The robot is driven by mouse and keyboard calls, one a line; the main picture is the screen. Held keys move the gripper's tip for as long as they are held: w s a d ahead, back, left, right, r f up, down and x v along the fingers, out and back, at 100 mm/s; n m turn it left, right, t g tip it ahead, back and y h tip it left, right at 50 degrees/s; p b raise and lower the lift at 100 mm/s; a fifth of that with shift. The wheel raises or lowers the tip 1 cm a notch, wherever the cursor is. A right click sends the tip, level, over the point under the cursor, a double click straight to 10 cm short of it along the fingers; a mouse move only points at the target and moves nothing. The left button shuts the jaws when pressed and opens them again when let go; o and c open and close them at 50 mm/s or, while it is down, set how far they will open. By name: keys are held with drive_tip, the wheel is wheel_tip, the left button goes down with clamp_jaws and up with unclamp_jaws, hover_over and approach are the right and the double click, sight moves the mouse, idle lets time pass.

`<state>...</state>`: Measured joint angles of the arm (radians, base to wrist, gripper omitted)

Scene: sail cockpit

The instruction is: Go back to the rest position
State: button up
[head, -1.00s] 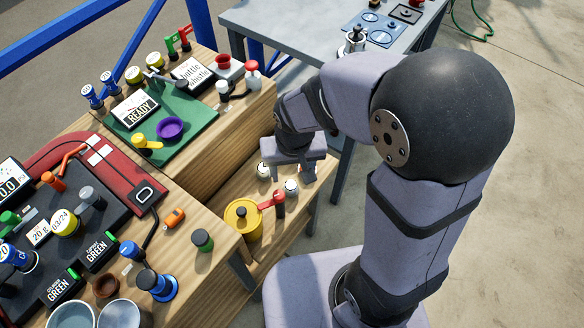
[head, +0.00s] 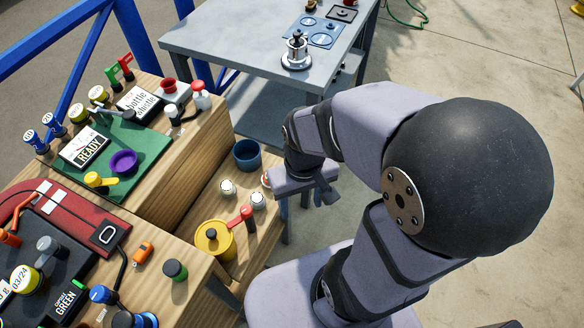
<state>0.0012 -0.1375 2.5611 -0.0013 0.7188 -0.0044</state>
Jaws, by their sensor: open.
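My gripper (head: 318,198) hangs at the end of my bent arm, to the right of the lower wooden shelf's edge, in the head view. Its fingers point down and are partly hidden by the gripper body; they look apart, with nothing seen between them. Below and left of it, two white-topped round items (head: 228,187) stand on the lower wooden shelf (head: 208,203). A small orange-and-white item (head: 267,180) shows just beside the gripper body.
A grey table (head: 215,35) stands behind. Open floor lies right.

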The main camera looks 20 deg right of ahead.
wheel_tip(320, 180, up, 10)
drive_tip(key=p, duration=1)
drive_tip(key=shift+r, duration=0.25)
